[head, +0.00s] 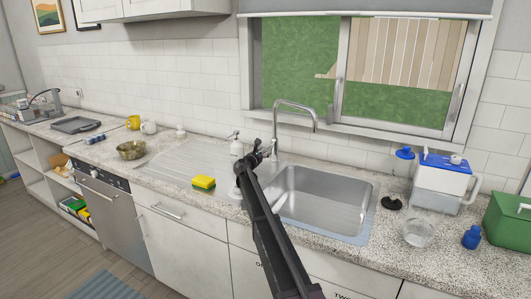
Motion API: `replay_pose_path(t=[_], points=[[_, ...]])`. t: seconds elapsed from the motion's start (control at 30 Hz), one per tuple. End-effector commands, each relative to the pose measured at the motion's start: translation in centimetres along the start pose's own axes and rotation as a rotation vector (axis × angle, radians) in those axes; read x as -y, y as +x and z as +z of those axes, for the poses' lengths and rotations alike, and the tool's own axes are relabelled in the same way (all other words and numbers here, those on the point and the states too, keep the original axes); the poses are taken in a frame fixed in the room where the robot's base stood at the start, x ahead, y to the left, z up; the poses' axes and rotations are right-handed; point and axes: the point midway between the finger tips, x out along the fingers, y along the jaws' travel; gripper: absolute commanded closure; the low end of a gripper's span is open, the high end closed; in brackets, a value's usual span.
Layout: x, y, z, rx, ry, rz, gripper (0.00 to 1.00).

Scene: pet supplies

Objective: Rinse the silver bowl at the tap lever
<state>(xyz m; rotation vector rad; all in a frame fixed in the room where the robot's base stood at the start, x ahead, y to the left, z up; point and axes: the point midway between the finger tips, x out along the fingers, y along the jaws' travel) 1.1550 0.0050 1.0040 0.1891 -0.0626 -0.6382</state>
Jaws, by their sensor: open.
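A round, shiny metal bowl (131,150), brownish in this light and the likely silver bowl, stands on the counter left of the ribbed drainer. The chrome tap (299,105) rises behind the steel sink (318,200), its spout arching to the right. My arm reaches up across the front of the counter. My gripper (264,151) is at its far end, open, close beside the base of the tap. The tap lever is hard to make out behind it, and I cannot tell whether they touch. No water shows from the spout.
Mugs (133,122) stand behind the bowl. A clear bowl (418,233), a blue-lidded container (442,182) and a green box (510,228) crowd the right counter.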

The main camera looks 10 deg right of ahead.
Motion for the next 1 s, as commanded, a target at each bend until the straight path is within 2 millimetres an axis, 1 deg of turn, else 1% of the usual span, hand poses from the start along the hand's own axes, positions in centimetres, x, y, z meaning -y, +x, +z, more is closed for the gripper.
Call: replay_pose_path(t=[0.03,0.13,0.47,0.5,0.57,0.6,0.67,0.87,1.0], points=[[-0.04,0.41,-0.01,0.000,0.000,0.000,0.40],[-0.01,0.74,0.00,0.000,0.000,0.000,0.40],[0.08,0.86,0.02,0.000,0.000,0.000,0.40],[0.08,0.86,0.02,0.000,0.000,0.000,0.52],[0.09,0.87,0.02,0.000,0.000,0.000,0.70],[0.10,0.87,0.02,0.000,0.000,-0.001,0.82],[0.11,0.88,0.02,0.000,0.000,-0.001,1.00],[0.11,0.91,0.04,0.000,0.000,-0.001,1.00],[-0.40,0.60,0.19,-0.011,0.000,0.002,1.00]])
